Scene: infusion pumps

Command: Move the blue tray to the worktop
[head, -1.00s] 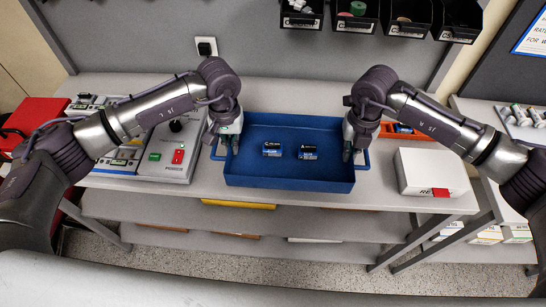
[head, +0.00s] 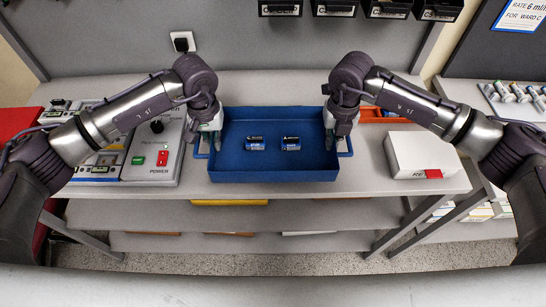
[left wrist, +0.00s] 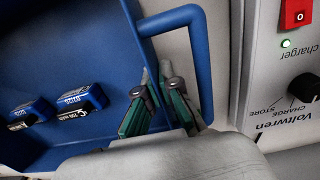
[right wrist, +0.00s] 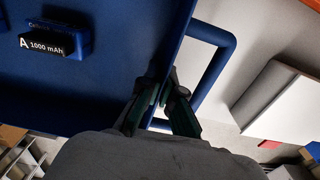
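The blue tray (head: 275,171) sits on the grey worktop (head: 390,183) near its front edge, with a loop handle on each side. Two blue-and-black battery packs, a left one (head: 255,143) and a right one (head: 291,143), stand in it. My left gripper (head: 207,146) is at the tray's left side. In the left wrist view its fingers (left wrist: 157,80) straddle the tray's side wall inside the handle loop and look closed on it. My right gripper (head: 332,139) is at the right side. In the right wrist view its fingers (right wrist: 163,82) likewise pinch the right wall beside the handle.
A grey charger box (head: 155,158) with a red switch stands close left of the tray. A white box (head: 420,155) and an orange tray (head: 383,115) are to the right. Black bins (head: 334,8) hang on the back panel. A lower shelf (head: 300,214) lies below.

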